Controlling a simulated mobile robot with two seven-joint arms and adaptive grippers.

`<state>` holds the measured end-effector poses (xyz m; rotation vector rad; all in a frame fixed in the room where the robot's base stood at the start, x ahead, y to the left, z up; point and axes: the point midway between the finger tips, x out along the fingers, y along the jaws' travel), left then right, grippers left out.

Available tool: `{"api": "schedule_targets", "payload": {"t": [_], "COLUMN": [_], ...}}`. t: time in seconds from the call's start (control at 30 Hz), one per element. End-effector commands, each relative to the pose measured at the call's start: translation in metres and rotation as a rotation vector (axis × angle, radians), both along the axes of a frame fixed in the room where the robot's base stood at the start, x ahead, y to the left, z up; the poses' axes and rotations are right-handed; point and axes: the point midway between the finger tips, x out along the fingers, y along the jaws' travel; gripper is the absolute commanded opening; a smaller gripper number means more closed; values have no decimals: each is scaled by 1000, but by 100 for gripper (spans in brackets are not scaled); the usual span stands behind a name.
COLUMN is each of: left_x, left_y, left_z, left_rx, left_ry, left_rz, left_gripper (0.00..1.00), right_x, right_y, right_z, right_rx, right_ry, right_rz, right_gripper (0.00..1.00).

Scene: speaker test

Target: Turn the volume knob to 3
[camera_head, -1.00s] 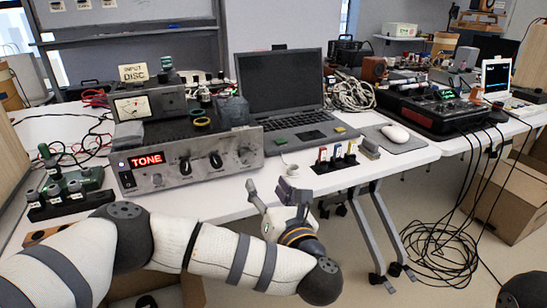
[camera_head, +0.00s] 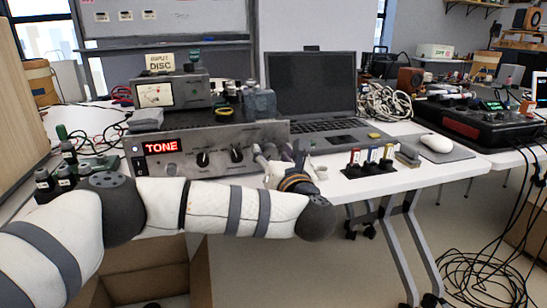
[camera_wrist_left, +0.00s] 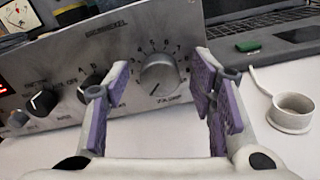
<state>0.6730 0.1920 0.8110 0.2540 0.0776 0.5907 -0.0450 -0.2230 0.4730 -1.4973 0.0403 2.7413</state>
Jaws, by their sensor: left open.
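The amplifier (camera_head: 222,138) stands on the white table with a red lit TONE display (camera_head: 161,146). In the left wrist view, the silver volume knob (camera_wrist_left: 158,74) sits at the right end of its front panel, ringed by printed numbers. A dark mark on the knob seems to point to the lower left. My left gripper (camera_wrist_left: 162,70) is open and faces the knob, one purple-padded finger to each side; contact cannot be told. In the head view, my left gripper (camera_head: 282,156) hides the knob. My right gripper is out of view.
Two black knobs (camera_wrist_left: 43,101) (camera_wrist_left: 90,88) sit left of the volume knob. A grey ring-shaped object (camera_wrist_left: 292,112) stands on the table to the right. A laptop (camera_head: 312,86) and coloured-top pieces in a black holder (camera_head: 354,171) are also to the right.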

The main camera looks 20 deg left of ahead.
Motion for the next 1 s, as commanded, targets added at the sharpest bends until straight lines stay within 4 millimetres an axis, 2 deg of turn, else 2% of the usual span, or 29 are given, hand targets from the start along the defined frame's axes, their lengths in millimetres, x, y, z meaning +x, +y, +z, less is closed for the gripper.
{"api": "schedule_targets", "payload": {"t": [0.23,0.27,0.4,0.47,0.77,1.0], "left_x": [1,1,1,1,1,1], "left_y": [1,1,1,1,1,1], "left_z": [0,0,0,0,0,3], "left_rx": [0,0,1,1,22,129], "left_ry": [0,0,1,1,15,86], "left_rz": [0,0,0,0,0,2], "left_gripper": [51,46,14,2,2,3], "right_x": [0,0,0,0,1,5], "right_y": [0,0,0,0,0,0], "right_z": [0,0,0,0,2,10], "right_rx": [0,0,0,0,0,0], "right_ry": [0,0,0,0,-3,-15], "right_rz": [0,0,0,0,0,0], "right_gripper": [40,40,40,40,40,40]}}
